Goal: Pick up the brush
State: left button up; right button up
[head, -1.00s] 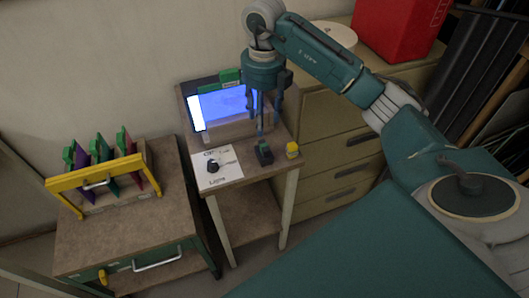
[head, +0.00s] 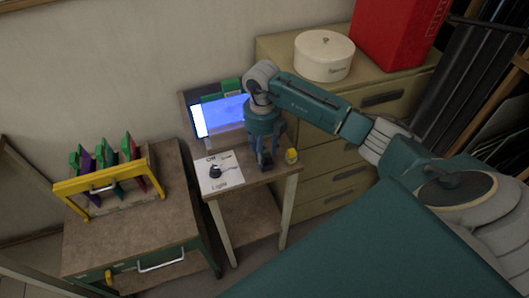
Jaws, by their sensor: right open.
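My right gripper (head: 266,162) is open and points down over the small table, its fingertips low near the tabletop. I cannot make out the brush; the small dark holder seen earlier at this spot is now hidden by the gripper. I cannot tell whether anything stands between the fingers. A small yellow pot (head: 291,156) stands just right of the gripper. My left gripper is not in view.
A lit blue screen (head: 222,115) stands behind the gripper. A white panel with a dark knob (head: 215,171) lies to its left. A cabinet (head: 130,235) with a yellow-framed rack (head: 100,184) is at left. Drawers (head: 345,180) with a white round box (head: 323,56) stand at right.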

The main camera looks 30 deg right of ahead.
grip_shut()
notch_tip(320, 180, up, 20)
jog(key=b, duration=0.2)
jog(key=shift+b, duration=0.3)
dwell(0.3)
